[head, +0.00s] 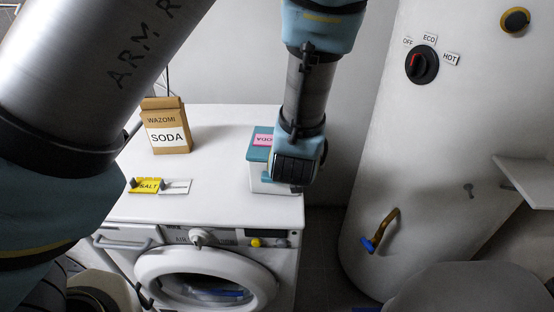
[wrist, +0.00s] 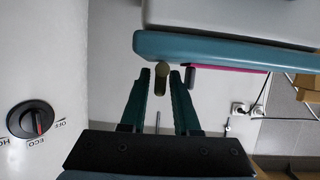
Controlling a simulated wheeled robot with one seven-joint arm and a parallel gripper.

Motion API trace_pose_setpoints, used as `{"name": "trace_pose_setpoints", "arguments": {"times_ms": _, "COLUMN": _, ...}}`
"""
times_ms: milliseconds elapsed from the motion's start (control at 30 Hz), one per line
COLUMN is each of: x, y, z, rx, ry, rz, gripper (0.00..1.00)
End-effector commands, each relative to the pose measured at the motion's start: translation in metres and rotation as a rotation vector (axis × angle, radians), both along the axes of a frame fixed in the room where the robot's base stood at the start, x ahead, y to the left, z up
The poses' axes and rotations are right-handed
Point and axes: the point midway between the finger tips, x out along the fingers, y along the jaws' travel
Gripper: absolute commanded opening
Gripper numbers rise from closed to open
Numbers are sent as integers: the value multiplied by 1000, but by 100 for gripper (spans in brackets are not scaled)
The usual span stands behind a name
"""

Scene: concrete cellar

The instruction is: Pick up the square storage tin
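The square storage tin (head: 260,154) stands on the right end of the white machine's top. In the wrist view, the tin's teal lid edge (wrist: 225,50) and pale body fill the upper right. My gripper's two dark green fingers (wrist: 160,85) are apart with a gap between them. A small olive, rounded thing shows in that gap. I cannot tell whether the fingers touch the tin.
A brown soda box (head: 168,128) stands at the back left of the white washing machine (head: 220,128). A white tank (head: 420,150) with a dial stands to the right. The top's middle is clear.

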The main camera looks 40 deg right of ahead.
Motion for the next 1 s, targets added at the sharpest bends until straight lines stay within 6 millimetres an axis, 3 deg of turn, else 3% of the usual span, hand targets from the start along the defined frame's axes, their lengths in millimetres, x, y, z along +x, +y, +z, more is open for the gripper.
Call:
{"name": "trace_pose_setpoints", "arguments": {"times_ms": 67, "x": 0, "y": 0, "z": 0, "rx": 0, "ry": 0, "rz": 0, "gripper": 28}}
{"name": "trace_pose_setpoints", "arguments": {"times_ms": 300, "x": 0, "y": 0, "z": 0, "rx": 0, "ry": 0, "rz": 0, "gripper": 1}}
{"name": "trace_pose_setpoints", "arguments": {"times_ms": 1000, "x": -1, "y": 0, "z": 0, "rx": 0, "ry": 0, "rz": -1, "gripper": 0}}
